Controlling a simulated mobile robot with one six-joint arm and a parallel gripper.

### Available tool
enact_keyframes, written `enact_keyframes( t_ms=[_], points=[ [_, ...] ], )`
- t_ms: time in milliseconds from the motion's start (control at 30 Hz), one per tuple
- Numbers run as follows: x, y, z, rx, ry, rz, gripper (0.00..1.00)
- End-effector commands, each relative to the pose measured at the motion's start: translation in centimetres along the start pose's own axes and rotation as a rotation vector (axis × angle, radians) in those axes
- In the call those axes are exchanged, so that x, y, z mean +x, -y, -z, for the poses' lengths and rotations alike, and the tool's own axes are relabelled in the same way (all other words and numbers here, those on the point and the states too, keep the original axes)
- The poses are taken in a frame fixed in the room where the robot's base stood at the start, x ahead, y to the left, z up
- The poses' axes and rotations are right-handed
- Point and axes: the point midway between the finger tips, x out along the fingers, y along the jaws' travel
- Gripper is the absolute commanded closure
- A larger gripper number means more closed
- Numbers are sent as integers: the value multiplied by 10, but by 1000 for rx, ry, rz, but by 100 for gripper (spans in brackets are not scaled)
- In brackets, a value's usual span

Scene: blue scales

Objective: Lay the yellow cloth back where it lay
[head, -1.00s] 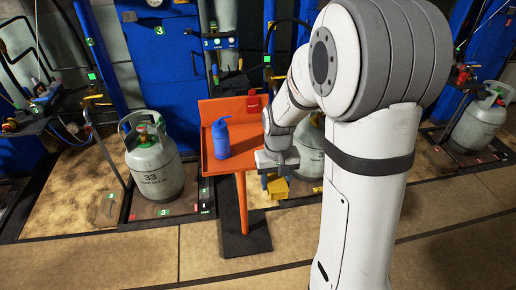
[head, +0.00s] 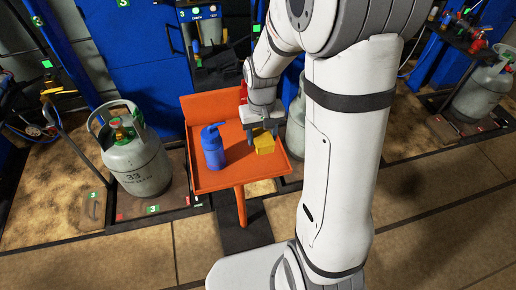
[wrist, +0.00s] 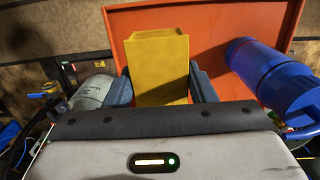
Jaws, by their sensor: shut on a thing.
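The yellow cloth (head: 264,145) looks like a folded block. My gripper (head: 263,137) is shut on it, over the right part of the orange tray stand (head: 228,180). In the wrist view the yellow cloth (wrist: 157,65) sits between the two dark fingers (wrist: 158,88), with the orange tray surface (wrist: 218,45) beyond it. I cannot tell whether the cloth touches the tray.
A blue bottle (head: 212,152) stands on the tray to the left of the cloth, apart from it; it also shows in the wrist view (wrist: 268,75). A grey gas cylinder (head: 137,165) stands left of the tray. A red thing (head: 243,94) is partly hidden behind my arm.

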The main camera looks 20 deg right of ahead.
Motion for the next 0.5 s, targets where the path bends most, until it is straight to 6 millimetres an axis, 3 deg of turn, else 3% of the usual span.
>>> enact_keyframes(
  t_ms=[133, 500],
  points=[
    [31, 0, 0, 0, 6, 0, 80],
    [70, 1, 2, -1, 5, 0, 80]
  ],
)
